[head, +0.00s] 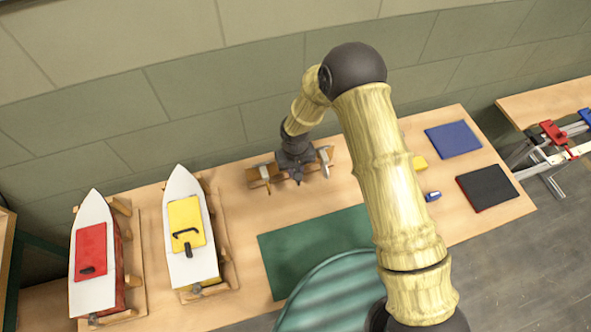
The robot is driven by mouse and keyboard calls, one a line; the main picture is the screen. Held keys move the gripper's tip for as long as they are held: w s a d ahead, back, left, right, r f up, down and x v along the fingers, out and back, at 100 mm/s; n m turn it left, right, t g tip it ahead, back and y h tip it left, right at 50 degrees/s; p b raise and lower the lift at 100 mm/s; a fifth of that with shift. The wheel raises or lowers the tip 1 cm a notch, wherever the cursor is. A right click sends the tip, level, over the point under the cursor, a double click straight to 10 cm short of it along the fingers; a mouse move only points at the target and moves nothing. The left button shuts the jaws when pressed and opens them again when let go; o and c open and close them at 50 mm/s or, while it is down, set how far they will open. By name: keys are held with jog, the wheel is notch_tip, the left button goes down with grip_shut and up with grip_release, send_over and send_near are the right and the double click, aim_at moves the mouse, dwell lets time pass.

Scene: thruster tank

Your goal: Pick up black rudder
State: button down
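My gripper (297,174) is at the far end of my arm, low over a small wooden rack (254,182) near the back edge of the bench. Dark parts overlap between these pieces, and I cannot tell a black rudder there from my dark gripper.
A yellow-decked boat (179,267) and a red-decked boat (85,288) sit in wooden cradles at left. A green mat (290,255) lies front centre, with a rounded green ribbed thing (325,300) before it. Blue (453,139) and black (488,187) panels lie at right.

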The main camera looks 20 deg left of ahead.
notch_tip(320, 180, up, 10)
jog(key=shift+f+b, duration=0.25)
jog(key=shift+b, duration=1)
